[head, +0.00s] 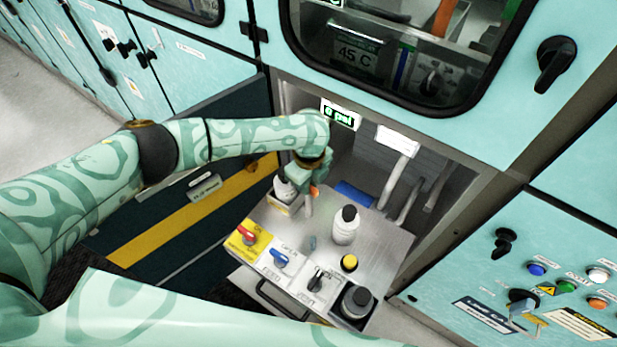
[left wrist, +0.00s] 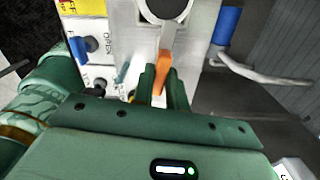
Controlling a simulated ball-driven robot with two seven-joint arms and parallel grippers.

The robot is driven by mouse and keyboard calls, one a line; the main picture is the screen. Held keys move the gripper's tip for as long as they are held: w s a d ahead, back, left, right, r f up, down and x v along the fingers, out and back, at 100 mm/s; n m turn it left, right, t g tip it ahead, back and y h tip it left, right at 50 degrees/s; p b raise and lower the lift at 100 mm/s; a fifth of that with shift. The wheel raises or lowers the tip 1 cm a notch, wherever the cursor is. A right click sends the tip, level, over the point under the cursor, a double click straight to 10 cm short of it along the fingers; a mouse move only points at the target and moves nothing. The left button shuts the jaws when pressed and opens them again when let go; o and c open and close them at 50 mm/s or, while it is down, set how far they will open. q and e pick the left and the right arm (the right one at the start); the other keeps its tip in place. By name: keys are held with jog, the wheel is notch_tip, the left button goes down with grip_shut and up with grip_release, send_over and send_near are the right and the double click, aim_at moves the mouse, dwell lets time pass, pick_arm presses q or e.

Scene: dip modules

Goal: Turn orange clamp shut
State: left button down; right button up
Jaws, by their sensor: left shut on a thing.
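The orange clamp (left wrist: 163,68) shows as a narrow orange piece between the fingers of my left gripper (left wrist: 164,88) in the left wrist view. The fingers are shut on it. In the head view, my left gripper (head: 310,184) reaches down over the back of the metal bench, and a small bit of the orange clamp (head: 314,190) shows beside it. A pale grey post or tube stands just below the orange bit. The rest of the clamp is hidden by the gripper. My right gripper is not in view.
The bench (head: 385,242) holds a white bottle with a black cap (head: 346,225), a yellow button (head: 349,262), a red handle (head: 245,232), a blue handle (head: 280,256) and a black-topped container (head: 356,302). Pipes (head: 397,185) stand behind. A windowed cabinet door overhangs the back.

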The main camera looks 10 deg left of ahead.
pick_arm(q)
jog(key=shift+n+p, duration=0.75)
jog(key=shift+n, duration=0.25)
jog(key=c, duration=1.4)
grip_release()
jog(key=shift+r, duration=0.1)
notch_tip(320, 180, up, 16)
jog(key=p, duration=0.5)
jog(key=shift+p, duration=0.4)
